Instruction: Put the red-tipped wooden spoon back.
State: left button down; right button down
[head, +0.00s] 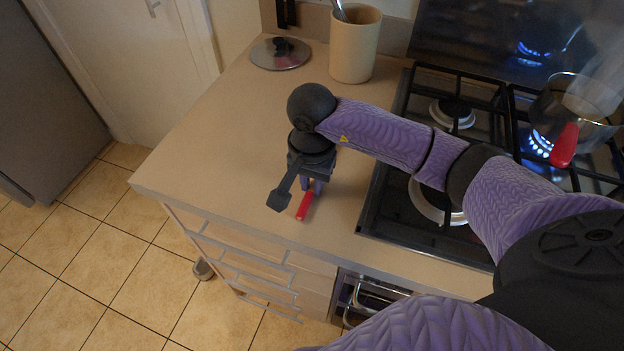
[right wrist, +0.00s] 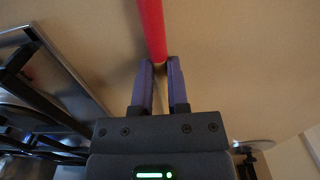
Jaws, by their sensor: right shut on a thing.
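The spoon's red end (head: 305,206) shows just below my right gripper (head: 314,186), over the front part of the counter. In the right wrist view the red end (right wrist: 152,28) points away, beyond the purple fingertips of my right gripper (right wrist: 161,72). The fingers are closed on the spoon, with a strip of pale wood showing between them. The rest of the spoon is hidden by the gripper. I cannot tell whether it touches the counter. A beige crock (head: 354,50) stands upright at the back of the counter with a metal utensil in it. My left gripper is not in view.
A round metal lid (head: 280,53) lies left of the crock. The gas hob (head: 385,205) is on the right, with a lit burner under a glass pot (head: 575,115) with a red handle. The counter (head: 225,125) is clear left of my arm, up to its front edge.

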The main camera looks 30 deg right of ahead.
jog(key=shift+f, duration=0.1)
jog(key=c, duration=0.6)
grip_release()
jog(key=shift+r, duration=0.3)
notch_tip(320, 180, up, 12)
jog(key=shift+f+p, duration=0.1)
jog(key=shift+p, duration=1)
